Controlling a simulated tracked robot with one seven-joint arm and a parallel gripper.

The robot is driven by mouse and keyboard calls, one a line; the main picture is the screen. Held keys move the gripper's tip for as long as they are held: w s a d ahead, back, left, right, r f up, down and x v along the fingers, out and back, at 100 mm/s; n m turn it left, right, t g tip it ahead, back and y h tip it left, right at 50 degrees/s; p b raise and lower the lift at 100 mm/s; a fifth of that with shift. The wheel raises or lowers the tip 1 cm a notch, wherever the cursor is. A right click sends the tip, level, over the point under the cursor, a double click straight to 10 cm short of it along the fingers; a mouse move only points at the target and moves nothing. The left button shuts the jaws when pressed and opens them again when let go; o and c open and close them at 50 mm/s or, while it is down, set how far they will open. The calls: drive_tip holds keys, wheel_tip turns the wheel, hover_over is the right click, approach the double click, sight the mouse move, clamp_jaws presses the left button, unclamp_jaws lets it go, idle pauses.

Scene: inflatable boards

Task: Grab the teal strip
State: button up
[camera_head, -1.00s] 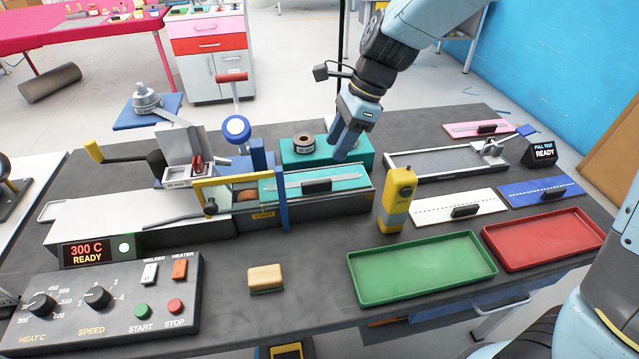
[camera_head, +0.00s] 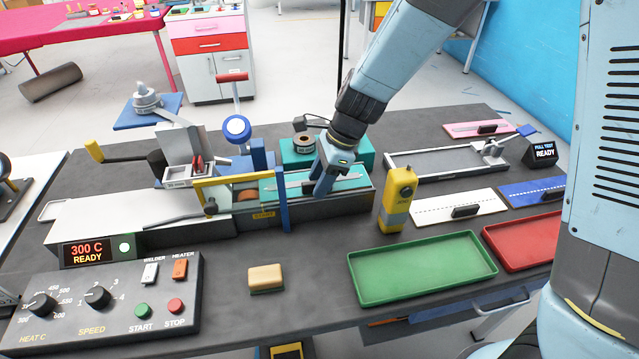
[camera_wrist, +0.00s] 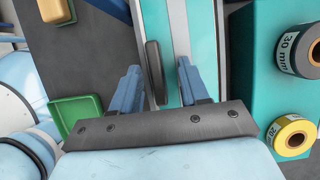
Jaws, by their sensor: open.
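The teal strip (camera_head: 351,183) lies flat on the bed of the machine, with a pale bar along its length. It also shows in the wrist view (camera_wrist: 153,15), where its black grip (camera_wrist: 155,70) stands up from it. My gripper (camera_head: 323,188) is over the strip, pointing down. In the wrist view my gripper (camera_wrist: 158,66) is open, with one blue finger on each side of the black grip and gaps between. I cannot tell whether the fingertips touch the strip.
A blue upright post (camera_head: 283,195) and a yellow bar (camera_head: 225,182) stand left of my gripper. A teal box with tape rolls (camera_head: 303,143) is behind. A yellow tool (camera_head: 396,200) stands to the right, and a green tray (camera_head: 422,270) lies in front.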

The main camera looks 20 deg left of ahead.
clamp_jaws()
idle(0.4)
drive_tip(key=shift+r, duration=0.1)
